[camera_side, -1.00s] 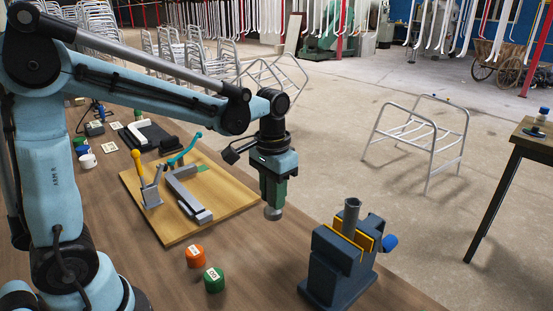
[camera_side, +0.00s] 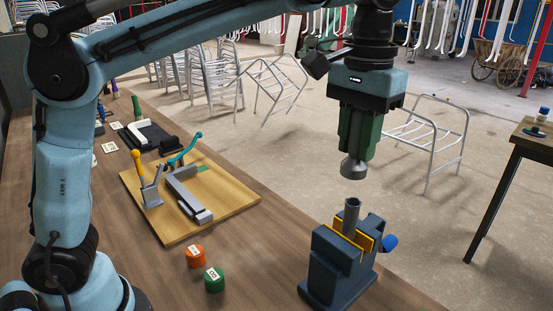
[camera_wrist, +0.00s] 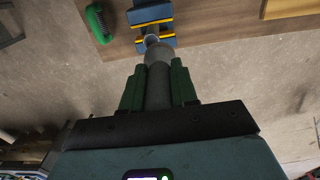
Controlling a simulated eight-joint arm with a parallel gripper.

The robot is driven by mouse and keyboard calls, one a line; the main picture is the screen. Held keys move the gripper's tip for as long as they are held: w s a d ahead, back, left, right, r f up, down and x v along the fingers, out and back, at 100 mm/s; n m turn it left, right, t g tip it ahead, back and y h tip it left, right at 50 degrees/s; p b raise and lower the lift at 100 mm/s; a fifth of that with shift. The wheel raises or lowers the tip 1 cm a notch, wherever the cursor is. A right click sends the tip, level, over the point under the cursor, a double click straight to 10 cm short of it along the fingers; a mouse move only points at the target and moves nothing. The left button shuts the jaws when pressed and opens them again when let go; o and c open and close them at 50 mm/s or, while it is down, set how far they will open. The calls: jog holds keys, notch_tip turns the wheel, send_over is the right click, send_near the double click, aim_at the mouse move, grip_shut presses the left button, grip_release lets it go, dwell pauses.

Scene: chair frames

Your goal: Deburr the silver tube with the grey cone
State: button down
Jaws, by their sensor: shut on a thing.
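My gripper (camera_side: 357,143) is shut on the grey cone tool (camera_side: 353,168), which points down. In the side view the cone hangs a short way above the open top of the silver tube (camera_side: 351,215), with a gap between them. The tube stands upright in the dark blue vise (camera_side: 328,260), between its yellow jaws (camera_side: 342,239). In the wrist view the grey tool (camera_wrist: 158,75) sits between the green fingers, and its end overlaps the tube (camera_wrist: 151,39), mostly hiding it. The vise (camera_wrist: 150,12) shows at the top there.
A wooden board (camera_side: 222,213) with a yellow-handled clamp (camera_side: 137,160) lies on the bench to the left. An orange pot (camera_side: 195,257) and a green pot (camera_side: 214,280) stand left of the vise.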

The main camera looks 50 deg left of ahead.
aim_at(359, 168)
jog(key=shift+s+d+r, duration=0.3)
jog(key=shift+d+r, duration=0.25)
jog(key=shift+d, duration=0.05)
jog(key=shift+d+f, duration=0.1)
jog(key=shift+f, duration=2.45)
jog(key=shift+f, duration=0.4)
jog(key=n, duration=0.4)
jog(key=shift+r, duration=0.1)
